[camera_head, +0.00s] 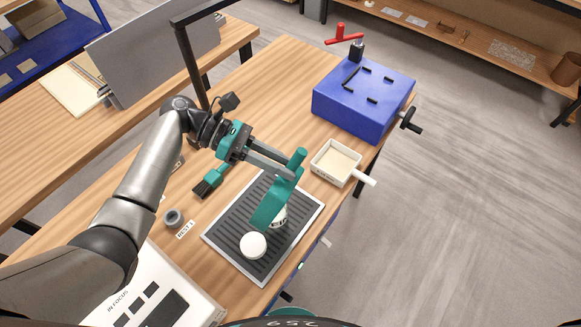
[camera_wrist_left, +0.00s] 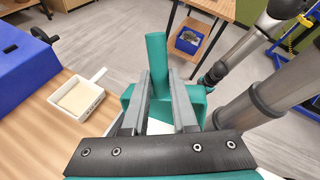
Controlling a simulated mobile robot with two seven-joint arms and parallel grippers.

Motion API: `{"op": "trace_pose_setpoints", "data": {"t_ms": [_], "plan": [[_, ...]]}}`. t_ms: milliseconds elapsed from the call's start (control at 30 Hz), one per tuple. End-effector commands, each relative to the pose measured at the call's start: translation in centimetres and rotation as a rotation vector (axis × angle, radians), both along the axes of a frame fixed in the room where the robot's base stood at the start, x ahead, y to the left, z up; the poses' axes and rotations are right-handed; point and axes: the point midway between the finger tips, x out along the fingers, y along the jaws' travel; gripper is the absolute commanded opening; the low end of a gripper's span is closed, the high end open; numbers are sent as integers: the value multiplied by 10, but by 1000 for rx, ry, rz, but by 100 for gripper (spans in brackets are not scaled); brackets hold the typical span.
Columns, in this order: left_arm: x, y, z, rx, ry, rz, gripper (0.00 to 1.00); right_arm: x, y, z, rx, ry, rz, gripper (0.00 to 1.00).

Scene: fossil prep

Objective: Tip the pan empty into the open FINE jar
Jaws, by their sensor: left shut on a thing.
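My left gripper (camera_head: 288,174) is shut on the handle of the teal pan (camera_head: 272,206), above the ribbed dark mat (camera_head: 229,234). The pan looks tilted; its inside is hidden, so I cannot tell whether it holds anything. In the left wrist view the pan's handle (camera_wrist_left: 156,52) stands up between the fingers (camera_wrist_left: 162,78). A white jar (camera_head: 281,219) with dark lettering is beside and partly behind the pan on the mat; its mouth is hidden and its label is not readable. A round white lid or jar top (camera_head: 253,245) is close by. My right gripper is not in view.
A white square tray (camera_head: 322,172) with a handle stands right of the mat, before a blue box (camera_head: 350,110) with a crank. A teal brush (camera_head: 213,180) and a small grey cup (camera_head: 174,217) lie left. A white device (camera_head: 147,285) is at the near left.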

Motion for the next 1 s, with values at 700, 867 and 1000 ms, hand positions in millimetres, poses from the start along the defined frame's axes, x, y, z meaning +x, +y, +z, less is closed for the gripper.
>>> {"op": "trace_pose_setpoints", "data": {"t_ms": [700,867,1000], "plan": [[19,35,-8,-241,125,1,0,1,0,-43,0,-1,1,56],[22,41,-10,-283,148,1,0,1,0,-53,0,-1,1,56],[25,46,-11,-320,167,0,0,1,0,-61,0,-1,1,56]]}}
